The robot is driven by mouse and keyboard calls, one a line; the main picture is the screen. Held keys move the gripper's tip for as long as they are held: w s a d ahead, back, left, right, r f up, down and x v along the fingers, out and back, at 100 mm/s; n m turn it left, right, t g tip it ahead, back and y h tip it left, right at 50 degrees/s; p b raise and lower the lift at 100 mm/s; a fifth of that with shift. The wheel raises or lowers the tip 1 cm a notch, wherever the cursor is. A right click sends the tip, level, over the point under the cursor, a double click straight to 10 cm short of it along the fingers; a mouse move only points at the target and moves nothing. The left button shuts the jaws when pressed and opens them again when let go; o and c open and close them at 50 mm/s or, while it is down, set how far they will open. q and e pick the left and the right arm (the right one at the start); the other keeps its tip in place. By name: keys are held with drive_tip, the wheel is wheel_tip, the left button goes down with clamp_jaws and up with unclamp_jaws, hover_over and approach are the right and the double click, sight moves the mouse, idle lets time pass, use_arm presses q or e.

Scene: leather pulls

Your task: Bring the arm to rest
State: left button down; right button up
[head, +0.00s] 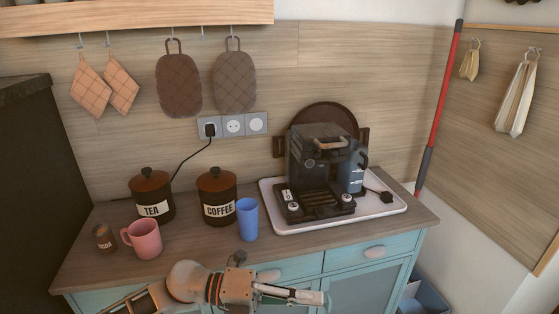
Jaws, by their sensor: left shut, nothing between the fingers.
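My left arm comes in low from the left, in front of the counter's front edge. Its gripper (316,298) points to the right, before the teal cabinet doors. Its fingers look closed together with nothing held between them. It touches nothing that I can see, though its distance from the cabinet front is hard to judge. My right gripper is not in view.
The wooden counter (95,262) holds a pink mug (145,240), tea (152,198) and coffee (217,198) canisters, a blue cup (247,220) and a coffee machine (318,165) on a white tray (390,209). Cabinet handles (374,252) stick out near my gripper.

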use_arm(q)
drive_tip(key=w+a+n+t, duration=0.45)
drive_tip(key=n+t, duration=0.75)
drive_tip(key=n, duration=0.3)
drive_tip(key=a+f+n+t+y, duration=0.5)
drive_tip(key=a+f+n+y, duration=0.35)
drive_tip(key=f+n, duration=0.2)
drive_tip(key=s+a+f+n+g+y, duration=0.2)
drive_tip(key=s+a+f+n, duration=0.3)
drive_tip(key=f, duration=0.4)
drive_tip(key=s+a+f+n+g+y, duration=0.2)
drive_tip(key=s+a+f+n+y, duration=0.2)
drive_tip(key=s+a+f, duration=0.4)
drive_tip(key=shift+s+a+f+n+g, duration=0.3)
drive_tip(key=shift+s+f+n+g, duration=0.25)
drive_tip(key=shift+f, duration=0.4)
drive_tip(key=shift+w, duration=0.15)
